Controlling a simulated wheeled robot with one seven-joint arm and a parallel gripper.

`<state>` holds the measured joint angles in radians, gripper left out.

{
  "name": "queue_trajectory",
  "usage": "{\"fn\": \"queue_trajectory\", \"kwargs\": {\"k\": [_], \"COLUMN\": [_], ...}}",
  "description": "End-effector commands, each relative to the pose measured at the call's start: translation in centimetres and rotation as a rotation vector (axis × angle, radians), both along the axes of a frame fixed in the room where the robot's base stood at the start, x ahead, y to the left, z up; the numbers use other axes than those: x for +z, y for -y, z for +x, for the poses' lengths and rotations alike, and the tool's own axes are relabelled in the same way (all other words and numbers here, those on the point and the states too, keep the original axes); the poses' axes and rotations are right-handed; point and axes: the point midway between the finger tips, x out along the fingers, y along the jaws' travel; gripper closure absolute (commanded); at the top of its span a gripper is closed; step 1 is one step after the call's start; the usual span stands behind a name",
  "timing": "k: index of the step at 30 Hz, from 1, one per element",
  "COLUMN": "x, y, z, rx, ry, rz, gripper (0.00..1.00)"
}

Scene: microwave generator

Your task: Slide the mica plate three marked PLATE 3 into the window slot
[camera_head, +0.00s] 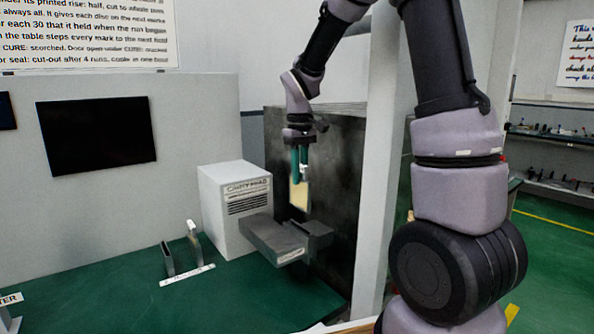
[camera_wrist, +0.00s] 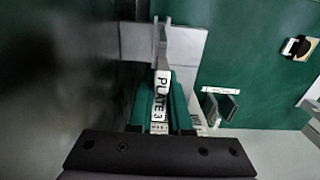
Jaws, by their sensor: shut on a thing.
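The tan mica plate (camera_head: 299,195) hangs upright from my gripper (camera_head: 300,172), which is shut on its upper end. In the wrist view the white label on its top reads PLATE 3 (camera_wrist: 161,95), between the green fingers. Below the plate is a grey metal duct (camera_head: 275,238) in two parts; the narrow gap across it appears to be the window slot (camera_wrist: 160,42). In the wrist view the plate lines up roughly with that gap. In the head view its lower edge appears above the duct. I cannot tell whether it touches the slot.
A white box (camera_head: 235,208) with a vent stands left of the duct. A dark metal wall (camera_head: 340,160) rises close behind my gripper. A small rack (camera_head: 187,272) with upright holders stands on the green bench, whose front is clear. A pale post (camera_head: 377,150) stands to the right.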

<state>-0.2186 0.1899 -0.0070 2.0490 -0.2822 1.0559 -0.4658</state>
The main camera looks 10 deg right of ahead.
Motion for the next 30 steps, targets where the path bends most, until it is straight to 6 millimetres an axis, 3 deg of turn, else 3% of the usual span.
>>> {"fn": "queue_trajectory", "kwargs": {"k": [16,30], "x": [-4.2,-4.9], "y": [0.0,0.0], "z": [0.0,0.0], "rx": [0.000,0.000], "ry": [-0.002,0.000], "rz": [0.000,0.000], "gripper": [1.00,1.00]}}
